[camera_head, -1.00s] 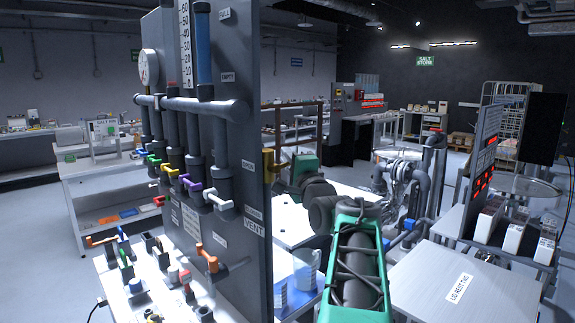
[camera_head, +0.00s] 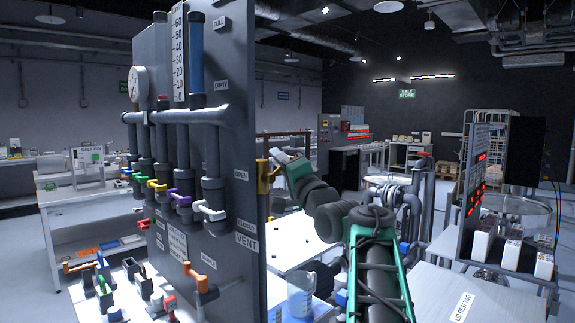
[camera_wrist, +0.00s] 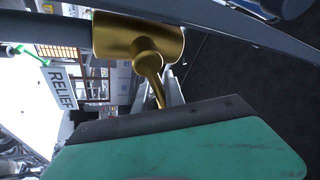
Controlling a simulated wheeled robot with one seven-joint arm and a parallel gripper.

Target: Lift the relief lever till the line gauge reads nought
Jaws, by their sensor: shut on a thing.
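The brass relief lever (camera_head: 264,175) sits on the right edge of the grey panel. In the wrist view its brass body (camera_wrist: 140,38) and thin curved handle (camera_wrist: 152,76) show beside a white RELIEF label (camera_wrist: 62,87). My gripper (camera_head: 279,160) is at the lever from the right and is shut on its handle; the green and dark jaw in the wrist view hides the handle's end. The handle slants upward from its pivot in the head view. A round white dial gauge (camera_head: 138,83) is at the panel's upper left; its reading is too small to tell.
Several coloured valve handles and an orange lever (camera_head: 200,277) are on the panel face. Bench items stand below. A clear jug (camera_head: 301,294) stands right of the panel, close to my arm. Pipework (camera_head: 405,195) and a dark display panel (camera_head: 478,170) stand farther right.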

